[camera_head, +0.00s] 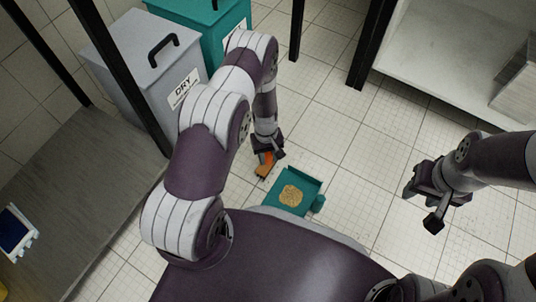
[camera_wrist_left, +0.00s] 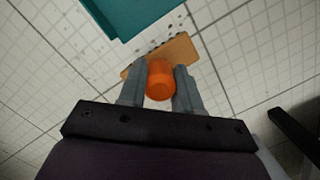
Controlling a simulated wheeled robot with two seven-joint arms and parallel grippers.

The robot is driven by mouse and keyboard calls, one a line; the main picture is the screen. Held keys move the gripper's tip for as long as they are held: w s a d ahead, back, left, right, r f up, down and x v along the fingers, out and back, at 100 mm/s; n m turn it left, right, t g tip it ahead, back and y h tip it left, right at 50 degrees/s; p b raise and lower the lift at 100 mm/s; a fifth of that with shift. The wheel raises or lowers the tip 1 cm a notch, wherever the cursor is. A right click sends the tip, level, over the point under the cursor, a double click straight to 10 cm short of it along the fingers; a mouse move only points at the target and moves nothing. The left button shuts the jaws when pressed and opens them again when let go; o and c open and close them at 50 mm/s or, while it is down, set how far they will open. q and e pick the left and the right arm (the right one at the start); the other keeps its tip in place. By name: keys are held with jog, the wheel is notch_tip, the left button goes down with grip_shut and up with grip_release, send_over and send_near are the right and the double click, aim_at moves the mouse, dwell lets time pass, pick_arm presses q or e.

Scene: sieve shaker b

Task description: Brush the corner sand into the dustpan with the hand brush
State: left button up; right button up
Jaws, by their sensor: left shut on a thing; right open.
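The teal dustpan (camera_head: 306,186) lies on the tiled floor in front of my base, with a patch of tan sand (camera_head: 291,195) in it. My left gripper (camera_head: 266,153) is shut on the orange handle of the hand brush (camera_head: 264,169), just to the upper left of the dustpan. In the left wrist view the brush (camera_wrist_left: 180,52) shows its tan block and orange handle between my fingers (camera_wrist_left: 160,85). Dark specks lie on the floor around the block, near the teal dustpan edge (camera_wrist_left: 135,14). My right gripper (camera_head: 428,200) is open and empty, above the floor at right.
A grey bin (camera_head: 140,90) labelled DRY and a teal bin (camera_head: 222,35) stand at the upper left. A grey shelf or bench (camera_head: 75,190) with black posts is at left. A white shelf (camera_head: 450,60) is at upper right. Floor between the dustpan and right gripper is clear.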

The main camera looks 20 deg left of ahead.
pick_arm(q)
jog(key=shift+r, duration=0.4)
jog(key=shift+f+b, duration=0.8)
jog(key=shift+f, duration=0.6)
jog(key=shift+d+r, duration=0.15)
jog(key=shift+d, duration=0.3)
jog(key=shift+d, duration=0.1)
jog(key=shift+d+p, duration=0.35)
jog(key=shift+s, duration=0.1)
